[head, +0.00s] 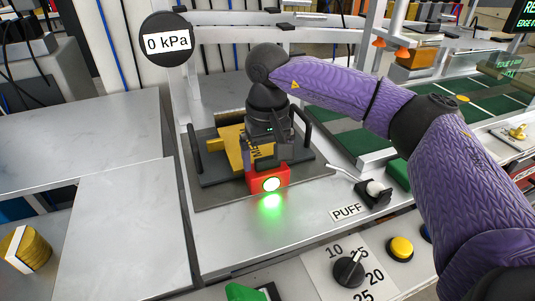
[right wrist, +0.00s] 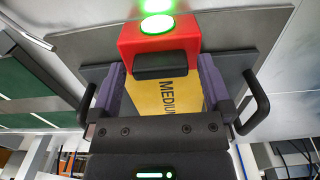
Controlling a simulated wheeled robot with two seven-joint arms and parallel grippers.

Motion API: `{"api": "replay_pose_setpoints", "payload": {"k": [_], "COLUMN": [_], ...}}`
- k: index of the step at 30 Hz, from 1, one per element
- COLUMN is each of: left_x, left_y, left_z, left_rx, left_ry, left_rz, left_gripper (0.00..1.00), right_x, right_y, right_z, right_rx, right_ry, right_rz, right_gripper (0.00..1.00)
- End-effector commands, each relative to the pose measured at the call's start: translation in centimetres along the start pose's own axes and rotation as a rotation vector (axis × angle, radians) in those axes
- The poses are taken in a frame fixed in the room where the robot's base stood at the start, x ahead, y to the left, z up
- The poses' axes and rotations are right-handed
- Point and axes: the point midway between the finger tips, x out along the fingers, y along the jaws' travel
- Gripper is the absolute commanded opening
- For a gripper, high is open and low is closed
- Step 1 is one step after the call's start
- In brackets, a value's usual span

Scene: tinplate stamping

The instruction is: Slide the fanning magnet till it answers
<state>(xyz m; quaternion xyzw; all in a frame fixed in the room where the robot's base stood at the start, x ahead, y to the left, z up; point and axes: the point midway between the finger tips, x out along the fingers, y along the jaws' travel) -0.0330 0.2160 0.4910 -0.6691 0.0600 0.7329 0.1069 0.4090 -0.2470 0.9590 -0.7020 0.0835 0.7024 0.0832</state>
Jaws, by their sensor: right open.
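The fanning magnet appears to be the red block (head: 267,180) with a lit green lamp on its front, at the front edge of a dark plate. In the right wrist view the red block (right wrist: 160,35) has a black grip (right wrist: 162,67) on the side toward me. Yellow sheets (right wrist: 170,98) marked "MEDIUM" lie behind it on the dark plate; they also show in the head view (head: 232,142). My right gripper (right wrist: 160,70) is open, its purple fingers on either side of the black grip; contact is unclear. My left gripper is out of view.
The dark plate (head: 210,177) has upright black handles on both sides. A round gauge (head: 166,40) reads 0 kPa. At right are a PUFF label (head: 346,212), a black nozzle piece (head: 374,193), a dial (head: 349,271) and a yellow button (head: 400,248). The metal table at left (head: 75,145) is clear.

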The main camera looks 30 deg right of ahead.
Motion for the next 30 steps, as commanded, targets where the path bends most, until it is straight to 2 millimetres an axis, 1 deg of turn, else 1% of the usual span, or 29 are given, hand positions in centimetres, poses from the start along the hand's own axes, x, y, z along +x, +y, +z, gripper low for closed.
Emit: {"api": "replay_pose_setpoints", "payload": {"k": [2, 6, 9, 12, 15, 30], "left_x": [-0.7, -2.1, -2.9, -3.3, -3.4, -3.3], "left_y": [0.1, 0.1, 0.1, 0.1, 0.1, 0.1], "left_z": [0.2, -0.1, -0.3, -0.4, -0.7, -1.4], "left_rx": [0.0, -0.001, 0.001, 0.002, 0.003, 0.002], "left_ry": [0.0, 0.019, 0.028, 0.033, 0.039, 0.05], "left_rz": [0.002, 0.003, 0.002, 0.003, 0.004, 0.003], "left_gripper": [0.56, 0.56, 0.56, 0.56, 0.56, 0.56], "right_x": [-1.6, -5.6, -7.8, -9.2, -9.8, -9.7], "right_y": [0.0, 0.0, 0.0, 0.0, 0.0, 0.0], "right_z": [0.0, 0.0, 0.0, 0.0, 0.0, 0.0], "right_rx": [0.0, 0.0, 0.0, 0.0, 0.0, 0.0], "right_ry": [0.004, 0.006, 0.005, 0.004, 0.001, 0.0], "right_rz": [-0.002, -0.003, -0.003, -0.003, -0.001, -0.001], "right_gripper": [1.0, 1.0, 1.0, 1.0, 1.0, 1.0]}}
